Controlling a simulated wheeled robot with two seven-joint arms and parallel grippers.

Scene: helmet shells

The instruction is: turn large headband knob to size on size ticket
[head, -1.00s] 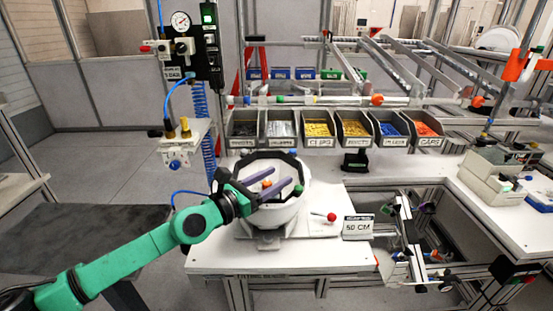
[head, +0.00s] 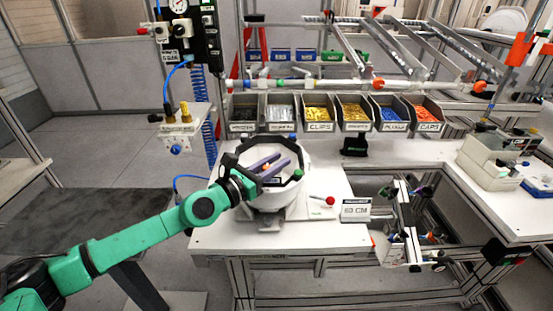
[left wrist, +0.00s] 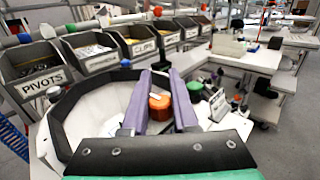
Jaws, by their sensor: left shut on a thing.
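A white helmet shell (head: 276,198) with a black headband rim sits open side up on a stand on the white bench. My left gripper (head: 281,162) reaches into the shell with its two purple fingers. In the left wrist view the fingers (left wrist: 160,95) are shut on an orange-red headband knob (left wrist: 159,106), one finger on each side. The knob's scale cannot be read. The size ticket (head: 356,209) stands on the bench right of the shell; its small print looks like 63 CM, the first digit unsure. My right gripper is not in view.
Several labelled parts bins (head: 320,117) line the back of the bench. A red-tipped lever (head: 330,201) lies between shell and ticket. A valve panel with a blue hose (head: 184,130) hangs at left. A fixture (head: 400,235) is below right of the ticket.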

